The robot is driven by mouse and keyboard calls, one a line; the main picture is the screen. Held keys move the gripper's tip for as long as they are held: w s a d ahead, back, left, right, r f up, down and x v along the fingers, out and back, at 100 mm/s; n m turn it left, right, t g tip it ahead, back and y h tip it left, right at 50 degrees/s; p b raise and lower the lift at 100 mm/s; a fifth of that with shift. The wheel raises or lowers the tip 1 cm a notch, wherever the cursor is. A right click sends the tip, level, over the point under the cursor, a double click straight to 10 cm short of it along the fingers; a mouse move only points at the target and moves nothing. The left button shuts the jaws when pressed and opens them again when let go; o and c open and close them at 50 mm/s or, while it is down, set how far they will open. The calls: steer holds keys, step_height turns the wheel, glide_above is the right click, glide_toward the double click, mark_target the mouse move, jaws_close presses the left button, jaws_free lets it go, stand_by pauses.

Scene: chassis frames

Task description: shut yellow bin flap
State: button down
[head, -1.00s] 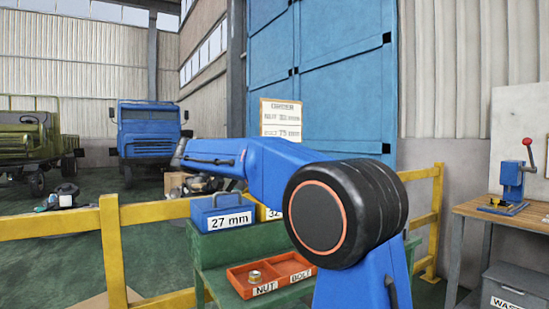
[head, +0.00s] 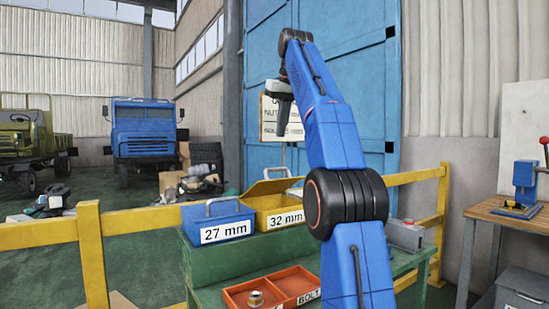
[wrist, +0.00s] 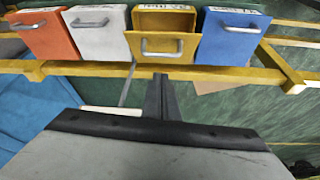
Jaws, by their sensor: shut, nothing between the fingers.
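The yellow bin (head: 262,218), labelled 32 mm, stands on the green workbench. Its flap (head: 270,186) is tilted up, leaving an open gap at the label side. In the wrist view the yellow flap (wrist: 185,46) with its metal handle stands raised and the bin's inside (wrist: 165,20) shows. My gripper (head: 284,112) is high above and behind the bins, apart from them, in front of the blue door. In the wrist view my gripper (wrist: 160,80) is shut and empty, its fingers pointing towards the yellow bin.
A blue bin (head: 195,221), labelled 27 mm, stands left of the yellow one with its lid down. White (wrist: 100,32) and orange (wrist: 47,35) bins stand on its other side. A red tray (head: 237,297) lies in front. A yellow rail (head: 150,218) runs behind the bench.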

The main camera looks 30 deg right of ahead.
steer(key=shift+n+t+y, duration=0.4)
steer(key=shift+n+t, duration=0.1)
steer(key=shift+n, duration=0.2)
steer(key=x, duration=0.8)
steer(key=shift+w+f, duration=0.1)
steer(key=shift+w, duration=0.1)
steer(key=shift+s+f, duration=0.2)
steer(key=shift+f, duration=0.4)
steer(key=shift+s+f, duration=0.2)
steer(key=shift+f, duration=0.45)
steer(key=shift+s+f, duration=0.1)
steer(key=shift+s, duration=0.1)
steer(key=shift+s+f+t, duration=0.2)
steer(key=shift+t, duration=0.1)
